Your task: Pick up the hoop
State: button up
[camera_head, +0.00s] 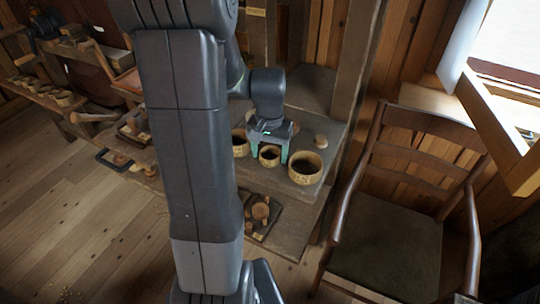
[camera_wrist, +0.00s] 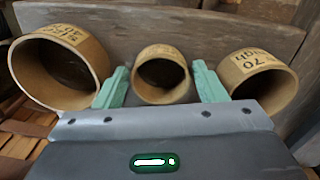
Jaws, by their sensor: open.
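Three round, pale wooden hoops with paper labels stand in a row on a wooden bench. The middle and smallest hoop (camera_head: 269,162) lies between the fingers of my gripper (camera_head: 270,150). In the wrist view the middle hoop (camera_wrist: 164,98) shows its dark open inside, with one green finger on each side. My gripper (camera_wrist: 160,80) is open, and small gaps show between the fingers and this hoop. A larger hoop (camera_head: 305,177) stands to the right in the head view, and another hoop (camera_head: 240,151) stands to the left, partly hidden by my arm.
In the wrist view the outer hoops (camera_wrist: 92,52) and (camera_wrist: 277,92) stand close outside the fingers. A small wooden knob (camera_head: 320,141) lies behind the hoops on the bench (camera_head: 285,215). A wooden chair (camera_head: 390,230) stands to the right.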

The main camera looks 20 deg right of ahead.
jog(key=c, duration=0.8)
jog(key=shift+o, duration=0.2)
